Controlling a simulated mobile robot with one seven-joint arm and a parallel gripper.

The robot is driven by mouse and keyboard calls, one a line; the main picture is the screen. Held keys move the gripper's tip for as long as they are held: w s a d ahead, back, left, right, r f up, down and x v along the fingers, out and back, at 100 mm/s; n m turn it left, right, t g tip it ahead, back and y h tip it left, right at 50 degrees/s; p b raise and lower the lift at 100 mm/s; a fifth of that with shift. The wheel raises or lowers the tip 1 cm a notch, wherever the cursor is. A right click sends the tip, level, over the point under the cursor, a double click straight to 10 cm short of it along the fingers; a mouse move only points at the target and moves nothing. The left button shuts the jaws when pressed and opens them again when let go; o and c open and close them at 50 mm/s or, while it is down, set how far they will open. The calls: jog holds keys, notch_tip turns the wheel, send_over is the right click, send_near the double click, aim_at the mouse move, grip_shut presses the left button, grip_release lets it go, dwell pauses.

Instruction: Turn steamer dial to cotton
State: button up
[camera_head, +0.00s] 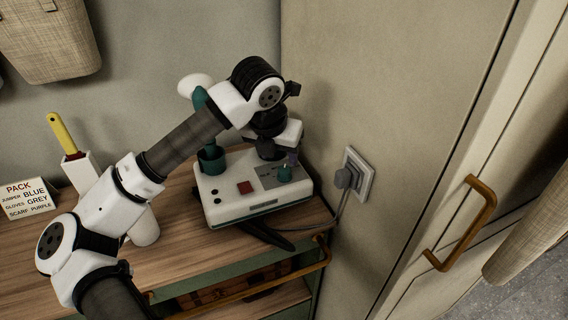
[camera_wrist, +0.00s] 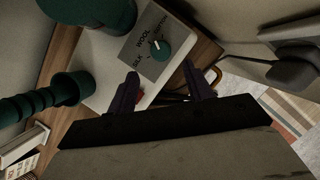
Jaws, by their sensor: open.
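The steamer (camera_head: 228,212) is a white box on the wooden bench top, with a red button and a green dial (camera_head: 285,175) near its right side. In the wrist view the dial (camera_wrist: 160,50) sits on a grey panel (camera_wrist: 135,30) lettered SILK, WOOL and COTTON. The dial's small white mark faces up-left, roughly toward WOOL; the exact setting is hard to read. My gripper (camera_wrist: 159,71) is open and empty, its dark fingers apart, with the dial ahead between their lines. In the head view my gripper (camera_head: 291,159) is just above the dial; contact cannot be told.
A green cup-like holder (camera_head: 211,161) stands on the steamer's left. A cord runs to a wall socket (camera_head: 357,176) at right. A bench rail (camera_head: 250,292) runs along the front. A sign (camera_head: 27,198) and a yellow-handled tool (camera_head: 62,134) are at left. A cabinet door handle (camera_head: 478,215) is at right.

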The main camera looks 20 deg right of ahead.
aim_at(283, 169)
jog(key=p+x, duration=0.1)
jog(key=x, duration=0.6)
jog(key=shift+w+d+f+p, duration=0.15)
jog(key=shift+f+p, duration=0.1)
jog(key=shift+p, duration=0.05)
jog(key=shift+c, duration=0.4)
jog(key=c, duration=0.9)
jog(key=shift+f+b, duration=0.1)
jog(key=shift+b, duration=0.35)
jog(key=m+b, duration=0.2)
jog(key=shift+w+f+h+b, duration=0.1)
jog(key=shift+f+h+b, duration=0.05)
jog(key=shift+h+b, duration=0.25)
jog(key=m+g+b, duration=0.1)
jog(key=m+b, duration=0.2)
jog(key=shift+m+g+h, duration=0.4)
jog(key=shift+r+b, duration=0.25)
jog(key=shift+b, duration=0.1)
